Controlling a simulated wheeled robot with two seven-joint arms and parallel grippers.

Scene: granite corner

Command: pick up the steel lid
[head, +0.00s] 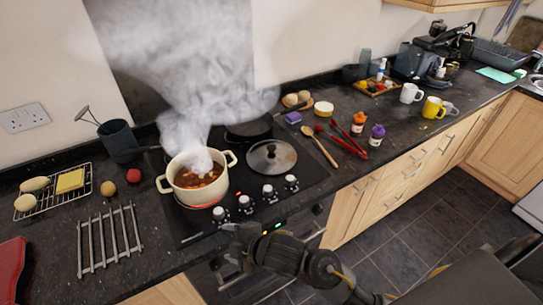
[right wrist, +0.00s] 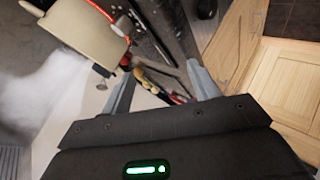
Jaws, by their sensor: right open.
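The steel lid (head: 272,155) is a round, shiny disc with a dark knob. It lies flat on the black hob, just right of the steaming cream pot (head: 178,183) in the head view. My right gripper (head: 229,234) is in front of the hob's front edge, nearer to me than the lid and apart from it. In the right wrist view its two fingers (right wrist: 160,82) are spread with nothing between them. I cannot make out the lid in that view. The pot (right wrist: 82,30) shows there at the upper left. My left gripper is not in view.
The pot sits on a glowing red burner, and steam rises over the back of the hob. Hob knobs (head: 268,191) stand between my gripper and the lid. A wooden spoon (head: 325,151) and red tongs (head: 342,140) lie to the right. A steel trivet (head: 110,240) is at left.

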